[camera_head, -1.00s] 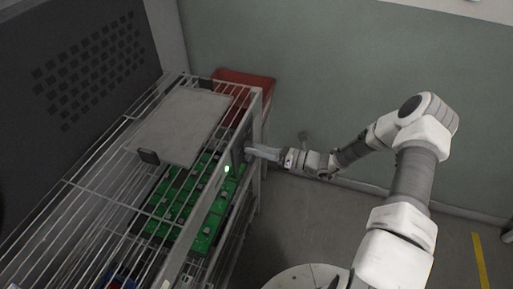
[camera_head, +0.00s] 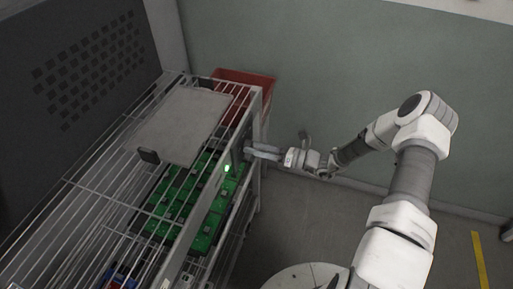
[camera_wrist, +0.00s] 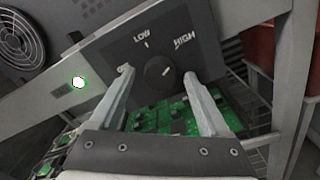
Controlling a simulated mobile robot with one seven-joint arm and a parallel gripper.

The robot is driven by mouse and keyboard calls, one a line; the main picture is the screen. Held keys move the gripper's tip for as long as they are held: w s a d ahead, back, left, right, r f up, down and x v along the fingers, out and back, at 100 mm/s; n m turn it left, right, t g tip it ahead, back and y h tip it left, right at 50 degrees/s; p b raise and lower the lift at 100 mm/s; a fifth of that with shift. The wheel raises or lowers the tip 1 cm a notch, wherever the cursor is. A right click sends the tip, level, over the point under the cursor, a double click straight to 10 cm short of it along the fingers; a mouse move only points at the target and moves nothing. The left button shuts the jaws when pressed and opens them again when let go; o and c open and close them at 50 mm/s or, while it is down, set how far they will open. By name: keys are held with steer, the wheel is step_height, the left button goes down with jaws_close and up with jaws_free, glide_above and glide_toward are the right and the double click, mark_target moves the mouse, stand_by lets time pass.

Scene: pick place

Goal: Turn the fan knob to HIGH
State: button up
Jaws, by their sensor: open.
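The fan knob (camera_wrist: 159,73) is a dark round knob on a dark panel (camera_wrist: 124,48), seen in the wrist view. The white labels LOW (camera_wrist: 143,35) and HIGH (camera_wrist: 184,41) are above it, LOW to the left and HIGH to the right. A small white mark shows on the knob's right side, toward HIGH. My gripper (camera_wrist: 158,78) is open, with one finger on each side of the knob; I cannot tell whether either touches it. In the head view my gripper (camera_head: 257,152) is at the rack's right side, and the knob is hidden.
A fan grille (camera_wrist: 20,38) is at the upper left. Green circuit boards (camera_head: 183,205) lie inside the wire rack (camera_head: 95,190). A red bin (camera_head: 243,77) stands behind the rack.

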steer(key=v, duration=1.7)
steer(key=shift+d+b, duration=0.2)
steer(key=shift+b, duration=0.1)
steer(key=shift+s, duration=0.15)
